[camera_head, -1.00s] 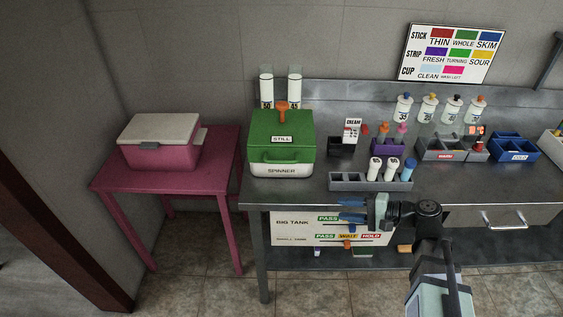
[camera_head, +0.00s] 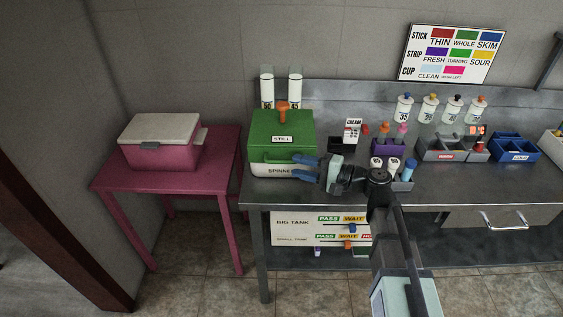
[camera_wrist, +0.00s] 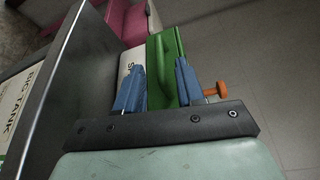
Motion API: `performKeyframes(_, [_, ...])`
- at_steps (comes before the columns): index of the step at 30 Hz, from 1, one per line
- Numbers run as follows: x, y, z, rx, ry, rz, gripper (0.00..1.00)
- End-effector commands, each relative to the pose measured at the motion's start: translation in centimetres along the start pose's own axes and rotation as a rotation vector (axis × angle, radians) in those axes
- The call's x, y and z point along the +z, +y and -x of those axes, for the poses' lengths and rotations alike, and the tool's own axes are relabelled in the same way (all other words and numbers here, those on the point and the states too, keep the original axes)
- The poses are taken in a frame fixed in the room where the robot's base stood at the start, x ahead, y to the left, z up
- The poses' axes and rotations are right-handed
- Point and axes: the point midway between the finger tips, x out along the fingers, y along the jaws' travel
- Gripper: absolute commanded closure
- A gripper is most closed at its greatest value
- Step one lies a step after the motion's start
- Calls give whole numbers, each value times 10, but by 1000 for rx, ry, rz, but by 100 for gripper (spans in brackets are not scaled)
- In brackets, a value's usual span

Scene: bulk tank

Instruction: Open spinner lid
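The spinner (camera_head: 262,169) is a white box with a green lid (camera_head: 270,127) on the left part of the steel bench. The lid looks shut. It has an orange knob (camera_head: 282,108) on top and a green handle on its front, which shows in the wrist view (camera_wrist: 166,62). My gripper (camera_head: 304,168) is at the front right of the spinner, pointing left. In the wrist view its two blue fingers (camera_wrist: 158,88) are spread apart, with the green lid and handle ahead between them. I see no contact.
A pink cooler (camera_head: 162,142) with a pale lid stands on a pink table (camera_head: 198,174) at left. A grey cup rack (camera_head: 402,184) is near my wrist. Blue bins (camera_head: 512,148) and bottles (camera_head: 428,107) stand farther right. A gap separates the pink table and bench.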

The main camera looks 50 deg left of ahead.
Motion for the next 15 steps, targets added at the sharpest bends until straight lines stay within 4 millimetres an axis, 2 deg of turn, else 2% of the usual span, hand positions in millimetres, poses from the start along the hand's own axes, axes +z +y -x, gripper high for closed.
performKeyframes(6, [0,0,-35,1,-2,0,62])
performKeyframes(15, [0,0,-60,1,0,-1,62])
